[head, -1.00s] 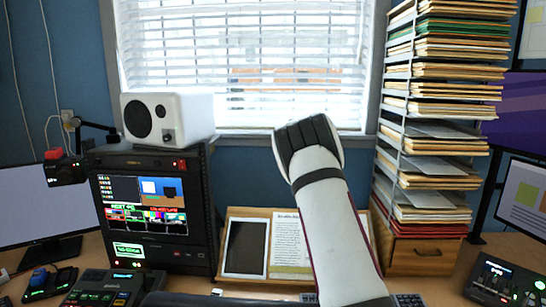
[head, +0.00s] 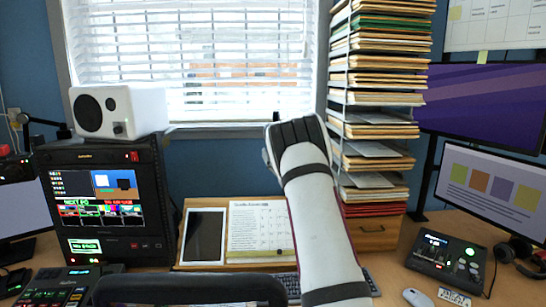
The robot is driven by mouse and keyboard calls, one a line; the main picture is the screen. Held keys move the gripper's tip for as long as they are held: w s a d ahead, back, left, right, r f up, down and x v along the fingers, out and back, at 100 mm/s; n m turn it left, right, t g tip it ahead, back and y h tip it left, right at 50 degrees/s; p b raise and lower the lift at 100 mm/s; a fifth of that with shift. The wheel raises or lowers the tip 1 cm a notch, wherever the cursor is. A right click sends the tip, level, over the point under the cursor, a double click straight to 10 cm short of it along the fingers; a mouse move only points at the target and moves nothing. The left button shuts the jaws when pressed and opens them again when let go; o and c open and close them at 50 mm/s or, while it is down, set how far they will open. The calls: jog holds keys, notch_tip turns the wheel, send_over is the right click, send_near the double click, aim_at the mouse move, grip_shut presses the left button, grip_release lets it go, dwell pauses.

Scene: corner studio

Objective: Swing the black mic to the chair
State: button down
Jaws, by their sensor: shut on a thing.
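A thin black boom arm (head: 42,123) shows at the left, in front of the window wall, partly behind the white speaker. A black box (head: 12,168) below it is cut by the left edge; I cannot tell whether either belongs to the black mic. The rounded top of a black chair back (head: 190,290) rises at the bottom, in front of the desk. My white arm reaches up in the middle and ends in a black ribbed cover. My gripper is hidden beyond it, so what it holds does not show. A small dark tip (head: 276,116) sticks up beside the cover.
A white speaker (head: 118,111) sits on a black monitor unit (head: 105,205). A tablet (head: 204,236) leans on a wooden stand. A tall paper rack (head: 378,110) stands close right of my arm. A control box (head: 447,262) and screens are at the right.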

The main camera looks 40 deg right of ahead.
jog(key=shift+s+d+r, duration=0.15)
jog(key=shift+d+r, duration=0.05)
jog(key=shift+d, duration=0.05)
jog(key=c, duration=0.9)
grip_release()
jog(key=shift+f, duration=0.1)
jog(key=v, duration=1.2)
